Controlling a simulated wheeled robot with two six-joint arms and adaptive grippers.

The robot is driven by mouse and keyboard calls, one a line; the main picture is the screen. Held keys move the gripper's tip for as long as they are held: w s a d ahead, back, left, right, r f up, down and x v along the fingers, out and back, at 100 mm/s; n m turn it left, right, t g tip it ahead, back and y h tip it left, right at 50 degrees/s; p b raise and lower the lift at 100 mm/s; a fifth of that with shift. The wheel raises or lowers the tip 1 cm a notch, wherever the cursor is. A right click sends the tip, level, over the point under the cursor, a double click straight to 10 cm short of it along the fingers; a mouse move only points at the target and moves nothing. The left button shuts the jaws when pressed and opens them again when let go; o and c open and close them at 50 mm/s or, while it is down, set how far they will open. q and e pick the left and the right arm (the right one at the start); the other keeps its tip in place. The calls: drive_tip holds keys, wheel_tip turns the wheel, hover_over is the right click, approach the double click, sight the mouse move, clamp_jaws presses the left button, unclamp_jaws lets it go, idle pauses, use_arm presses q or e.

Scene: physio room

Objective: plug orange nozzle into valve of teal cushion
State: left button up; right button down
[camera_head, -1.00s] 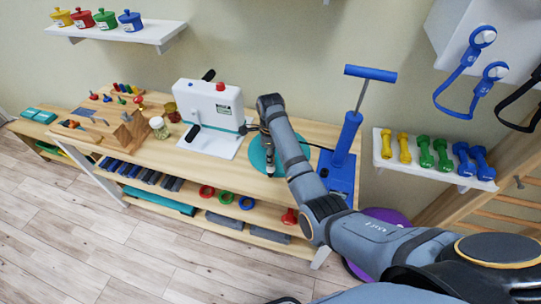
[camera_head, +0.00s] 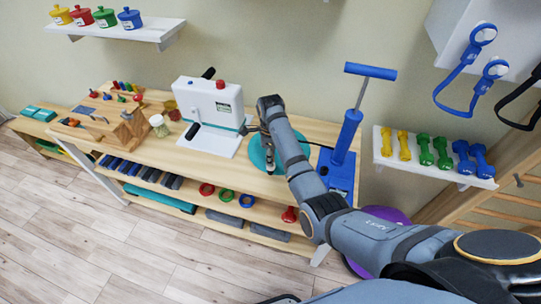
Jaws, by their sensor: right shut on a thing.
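The teal cushion (camera_head: 256,153) is a round flat disc lying on the wooden table, left of the blue pump. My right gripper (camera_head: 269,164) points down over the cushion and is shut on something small. The arm and fingers cover the held thing, so its colour and shape cannot be told. The orange nozzle and the cushion's valve cannot be made out. The blue hand pump (camera_head: 345,140) stands upright on its blue base just right of the cushion. My left gripper is not in view.
A white device (camera_head: 210,115) stands left of the cushion. A glass jar (camera_head: 158,126) and a wooden block (camera_head: 132,130) are farther left on the table (camera_head: 205,165). The lower shelf holds rings and grey blocks. Dumbbells (camera_head: 425,150) sit on a wall shelf at right.

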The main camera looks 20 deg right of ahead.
drive_tip(key=c, duration=1.1)
unclamp_jaws()
drive_tip(key=shift+f, duration=0.1)
drive_tip(key=shift+o, duration=0.3)
wheel_tip(320, 180, up, 7)
drive_tip(key=p, duration=0.8)
drive_tip(key=shift+p, duration=0.35)
